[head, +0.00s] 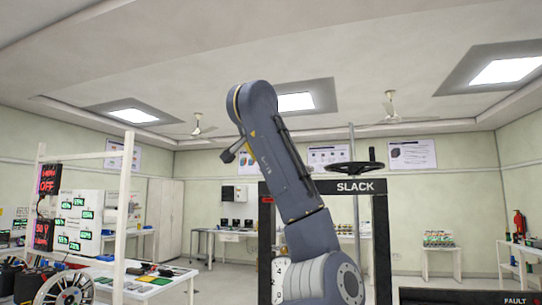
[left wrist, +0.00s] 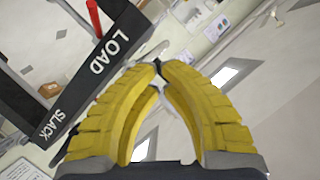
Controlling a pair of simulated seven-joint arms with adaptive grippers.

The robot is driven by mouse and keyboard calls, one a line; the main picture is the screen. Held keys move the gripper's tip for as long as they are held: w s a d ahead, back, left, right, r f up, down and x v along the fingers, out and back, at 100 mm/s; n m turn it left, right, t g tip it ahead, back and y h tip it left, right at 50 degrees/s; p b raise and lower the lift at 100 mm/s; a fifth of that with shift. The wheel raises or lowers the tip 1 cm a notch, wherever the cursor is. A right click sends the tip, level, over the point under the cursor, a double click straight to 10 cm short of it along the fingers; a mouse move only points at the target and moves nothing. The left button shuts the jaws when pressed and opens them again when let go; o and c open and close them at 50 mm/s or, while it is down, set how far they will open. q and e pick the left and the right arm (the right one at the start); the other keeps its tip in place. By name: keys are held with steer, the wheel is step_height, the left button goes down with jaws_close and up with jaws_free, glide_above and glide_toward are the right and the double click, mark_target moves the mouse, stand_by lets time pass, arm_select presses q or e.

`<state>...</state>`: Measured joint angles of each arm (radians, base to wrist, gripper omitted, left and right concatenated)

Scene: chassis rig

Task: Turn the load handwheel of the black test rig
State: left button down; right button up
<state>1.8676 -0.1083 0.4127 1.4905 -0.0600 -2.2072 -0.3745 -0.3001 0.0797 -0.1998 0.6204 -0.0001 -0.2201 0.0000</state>
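The black test rig (head: 382,235) is a dark upright frame right of centre in the head view, with SLACK on its crossbar. A black handwheel (head: 355,168) sits flat above that crossbar. In the left wrist view the rig's crossbar (left wrist: 78,88), reading LOAD and SLACK, runs slanting at left. The handwheel cannot be made out clearly there. My left gripper (left wrist: 158,68) shows yellow fingers with their tips together, apart from the crossbar; I see nothing held. My grey arm stands in front of the rig in the head view and hides part of it. My right gripper is not in view.
At left stand a white post frame (head: 124,210) with red displays and a spoked wheel (head: 68,289). A bench (head: 160,281) holds small parts. A red fire extinguisher (head: 519,224) stands at far right. A red rod (left wrist: 94,18) rises by the crossbar.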

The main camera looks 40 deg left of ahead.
arm_select(q)
steer(key=d+n+g+y, duration=0.7)
steer(key=d+n+y, duration=0.3)
steer(key=d+n, duration=0.5)
steer(key=shift+n, duration=0.7)
steer(key=x, duration=1)
steer(key=s+x, duration=0.1)
steer(key=x, duration=0.4)
steer(key=shift+a+r, duration=0.1)
steer(key=shift+r, duration=0.05)
